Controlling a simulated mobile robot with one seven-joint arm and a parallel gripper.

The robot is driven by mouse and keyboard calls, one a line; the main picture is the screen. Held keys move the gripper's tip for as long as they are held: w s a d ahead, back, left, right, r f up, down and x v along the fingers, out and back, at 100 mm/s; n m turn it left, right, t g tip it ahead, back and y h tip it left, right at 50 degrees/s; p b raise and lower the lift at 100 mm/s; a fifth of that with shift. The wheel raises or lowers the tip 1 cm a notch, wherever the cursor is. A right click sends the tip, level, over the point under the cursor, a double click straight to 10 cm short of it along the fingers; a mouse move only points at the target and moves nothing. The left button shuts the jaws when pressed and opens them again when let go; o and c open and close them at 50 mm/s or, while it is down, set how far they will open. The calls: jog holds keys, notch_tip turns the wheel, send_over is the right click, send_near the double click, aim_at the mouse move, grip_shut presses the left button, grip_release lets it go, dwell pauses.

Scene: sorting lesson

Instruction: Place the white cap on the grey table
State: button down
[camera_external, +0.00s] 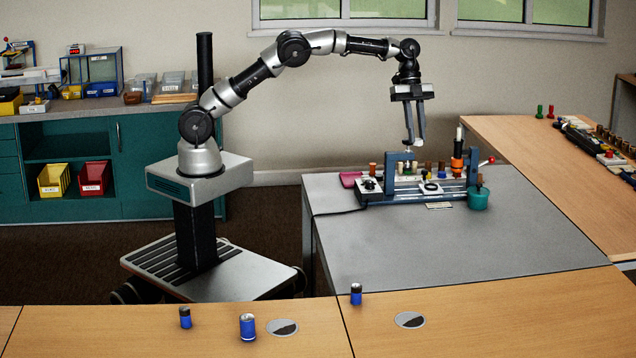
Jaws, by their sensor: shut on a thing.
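My gripper (415,138) points down above the back part of the grey table (420,235). It is shut on the white cap (419,142), a small pale piece that shows at the fingertips and is partly hidden by them. The cap is held just above the apparatus on the table. The front and middle of the grey table top are bare.
A blue-framed apparatus (385,192) stands along the table's back, with an orange and black post (457,160) and a teal pot (478,198) at its right. A pink item (350,179) lies left of it. Blue cylinders (247,327) stand on the front wooden table.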

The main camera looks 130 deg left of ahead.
jog(key=s+a+b, duration=0.1)
jog(key=s+a, duration=1)
jog(key=s, duration=0.1)
jog(key=shift+m, duration=0.3)
jog(key=f+b, duration=0.1)
jog(key=f, duration=1.2)
jog(key=f+b, duration=0.1)
jog(key=f, duration=0.6)
jog(key=shift+s+a+f+b, duration=0.15)
jog(key=shift+s+a+b, duration=0.1)
jog(key=shift+b, duration=0.1)
jog(key=shift+f, duration=0.15)
jog(key=c, duration=1.6)
grip_release()
jog(key=p+v, duration=0.2)
jog(key=v, duration=1)
jog(key=shift+w+r+p, duration=0.1)
jog(key=shift+r+p, duration=0.1)
jog(key=shift+p, duration=0.2)
